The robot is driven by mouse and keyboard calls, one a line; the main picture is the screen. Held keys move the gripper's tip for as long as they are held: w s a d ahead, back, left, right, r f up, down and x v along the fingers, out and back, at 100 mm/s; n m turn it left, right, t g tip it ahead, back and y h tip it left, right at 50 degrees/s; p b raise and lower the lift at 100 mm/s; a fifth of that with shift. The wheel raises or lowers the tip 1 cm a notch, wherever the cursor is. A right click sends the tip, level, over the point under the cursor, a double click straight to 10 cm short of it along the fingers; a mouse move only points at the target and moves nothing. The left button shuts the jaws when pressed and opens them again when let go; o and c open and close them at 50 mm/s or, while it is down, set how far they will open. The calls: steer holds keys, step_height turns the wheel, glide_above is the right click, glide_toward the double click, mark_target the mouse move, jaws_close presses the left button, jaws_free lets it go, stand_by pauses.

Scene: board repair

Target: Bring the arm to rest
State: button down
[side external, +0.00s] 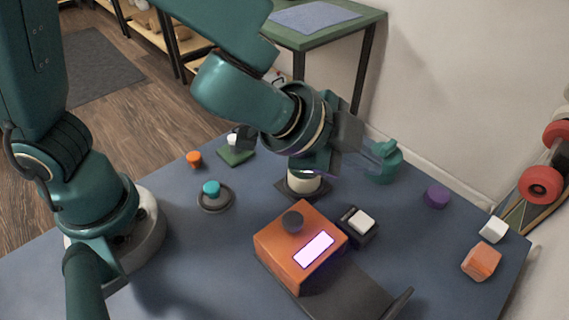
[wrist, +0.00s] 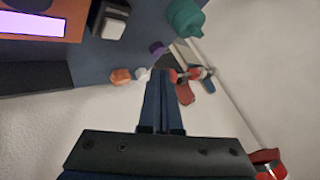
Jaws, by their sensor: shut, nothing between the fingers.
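My gripper (side external: 372,166) is shut and empty, raised above the blue table (side external: 405,240). In the side view it points to the right, near the teal bottle (side external: 384,163); I cannot tell the exact gap. In the wrist view its two fingers (wrist: 160,78) lie together with nothing between them. My arm reaches over the table from the left. A white round part on a dark base (side external: 303,184) stands below the wrist, partly covered by it.
An orange box (side external: 290,245) with a lit screen stands at the front middle, beside a white button block (side external: 360,222). A purple cylinder (side external: 437,195), white cube (side external: 494,229) and orange block (side external: 481,261) lie right. A cyan-topped disc (side external: 215,198) stands left.

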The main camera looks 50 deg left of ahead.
steer(key=s+a+r+n+t+y, duration=0.1)
steer(key=a+r+n+y, duration=0.3)
steer(key=a, duration=0.5)
steer(key=s+a+r+n+y, duration=0.1)
steer(key=a+r+n, duration=0.4)
steer(key=a, duration=0.5)
steer(key=s+f+n+g+h, duration=0.1)
steer(key=s+f+n+g, duration=0.3)
steer(key=s, duration=0.8)
steer(key=shift+f, duration=0.6)
steer(key=shift+w, duration=0.1)
stand_by(1.6)
